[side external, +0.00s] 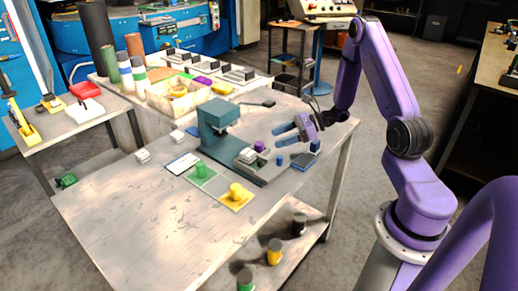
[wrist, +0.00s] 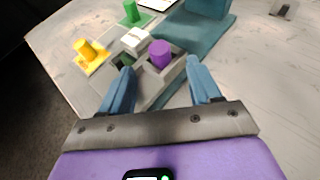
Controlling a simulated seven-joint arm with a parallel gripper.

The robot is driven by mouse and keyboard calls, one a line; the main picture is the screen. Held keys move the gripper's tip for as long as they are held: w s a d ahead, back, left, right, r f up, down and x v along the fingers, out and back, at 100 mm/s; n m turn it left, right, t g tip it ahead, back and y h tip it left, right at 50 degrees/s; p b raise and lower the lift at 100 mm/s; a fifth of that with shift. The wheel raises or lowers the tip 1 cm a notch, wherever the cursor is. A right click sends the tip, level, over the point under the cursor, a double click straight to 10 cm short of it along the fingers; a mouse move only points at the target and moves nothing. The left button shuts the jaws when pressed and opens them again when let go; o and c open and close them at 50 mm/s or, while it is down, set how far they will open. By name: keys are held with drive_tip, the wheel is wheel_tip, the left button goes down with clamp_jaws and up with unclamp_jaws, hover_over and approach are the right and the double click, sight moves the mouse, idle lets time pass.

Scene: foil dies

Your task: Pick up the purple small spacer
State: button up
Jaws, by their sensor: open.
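The purple small spacer (wrist: 159,54) is an upright purple cylinder in a compartment of the grey tray (wrist: 153,90) in the wrist view. It also shows in the side view (side external: 259,146), beside the teal press. My gripper (wrist: 160,70) is open, with blue fingers apart and nothing between the tips. In the wrist view the spacer appears just beyond the fingertips, roughly centred between them. In the side view my gripper (side external: 276,136) is close to the spacer, on its right; the fingers are not seen to touch it. The spacer's lower part is hidden by the tray wall.
A white block (wrist: 135,40) lies next to the spacer. The teal press (side external: 216,128) stands just left. A green cylinder (side external: 201,170) and a yellow cylinder (side external: 236,190) stand on coloured squares in front. The front-left tabletop is clear.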

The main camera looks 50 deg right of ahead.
sight(262, 143)
drive_tip(key=shift+x, duration=2.65)
drive_tip(key=shift+c, duration=0.3)
drive_tip(key=c, duration=1)
clamp_jaws()
drive_tip(key=shift+r, duration=0.15)
